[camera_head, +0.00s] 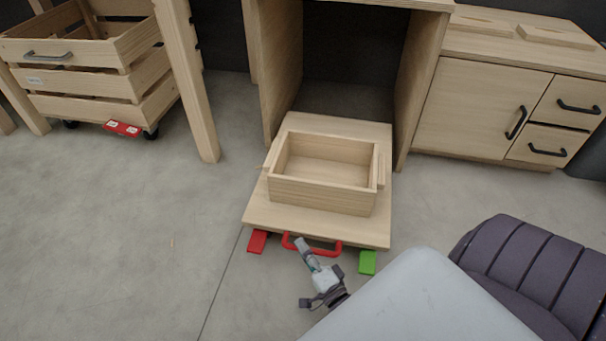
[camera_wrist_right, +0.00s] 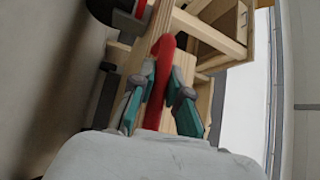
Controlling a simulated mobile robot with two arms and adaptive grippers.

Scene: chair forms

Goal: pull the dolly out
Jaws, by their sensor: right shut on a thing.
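The dolly (camera_head: 256,212) is a flat light-wood board with a red handle (camera_head: 328,250) on its front edge. Its front part lies out on the floor, and its rear runs into the open wooden bay. A wooden box (camera_head: 322,195), open and empty, sits on the board. My right gripper (camera_head: 302,245) is at the handle's left part. In the right wrist view, my right gripper's teal fingers (camera_wrist_right: 168,88) are shut around the red handle (camera_wrist_right: 162,50). My left gripper does not show.
Bay side panels (camera_head: 424,80) flank the dolly's rear. A drawer cabinet (camera_head: 480,105) stands right, a wheeled slatted crate (camera_head: 90,80) left. A purple ribbed object (camera_head: 530,265) is lower right. Floor at left is clear.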

